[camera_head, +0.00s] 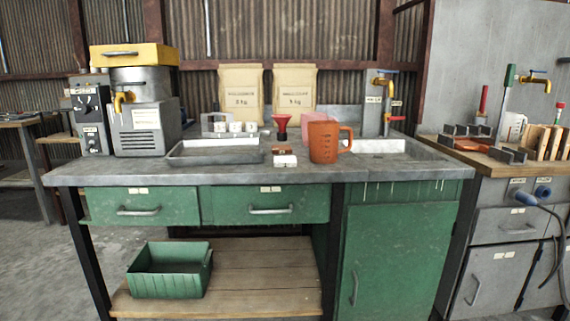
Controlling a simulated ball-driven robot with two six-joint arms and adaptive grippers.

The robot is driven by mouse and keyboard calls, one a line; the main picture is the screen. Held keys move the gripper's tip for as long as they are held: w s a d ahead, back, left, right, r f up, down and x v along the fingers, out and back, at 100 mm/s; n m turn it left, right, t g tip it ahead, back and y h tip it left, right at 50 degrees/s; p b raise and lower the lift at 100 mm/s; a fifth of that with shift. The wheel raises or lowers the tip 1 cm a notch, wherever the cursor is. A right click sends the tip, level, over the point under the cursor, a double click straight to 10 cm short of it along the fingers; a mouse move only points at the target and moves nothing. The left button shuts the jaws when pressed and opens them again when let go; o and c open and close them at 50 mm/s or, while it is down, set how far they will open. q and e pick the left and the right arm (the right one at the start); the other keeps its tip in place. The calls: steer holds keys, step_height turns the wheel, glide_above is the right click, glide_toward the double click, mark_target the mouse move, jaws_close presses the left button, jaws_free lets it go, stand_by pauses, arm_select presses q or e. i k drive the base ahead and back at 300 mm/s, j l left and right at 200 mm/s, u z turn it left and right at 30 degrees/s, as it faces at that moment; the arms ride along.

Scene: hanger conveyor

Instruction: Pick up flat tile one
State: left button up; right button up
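I cannot tell for sure which thing is flat tile one. A small flat white piece with dark marks (284,161) lies near the front edge of the grey workbench (220,180), at the middle. A small brown piece (281,150) sits just behind it. Neither of my grippers shows in the head view.
A shallow grey tray (215,160) lies left of the small pieces. An orange jug (323,142) stands to their right and a red funnel (281,122) behind. Two beige bags (241,90) stand at the back. A metal machine (140,115) stands left. A green bin (168,275) sits below.

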mark_target(279, 162)
steer(key=i+j+z, duration=0.1)
steer(key=i+j, duration=0.25)
steer(key=i+j+z, duration=0.1)
steer(key=i+j, duration=0.25)
steer(key=j, duration=0.15)
steer(key=i+j, duration=0.3)
steer(key=j, duration=0.15)
steer(key=i+j+z, duration=0.15)
steer(key=i+j, duration=0.2)
steer(key=j, duration=0.1)
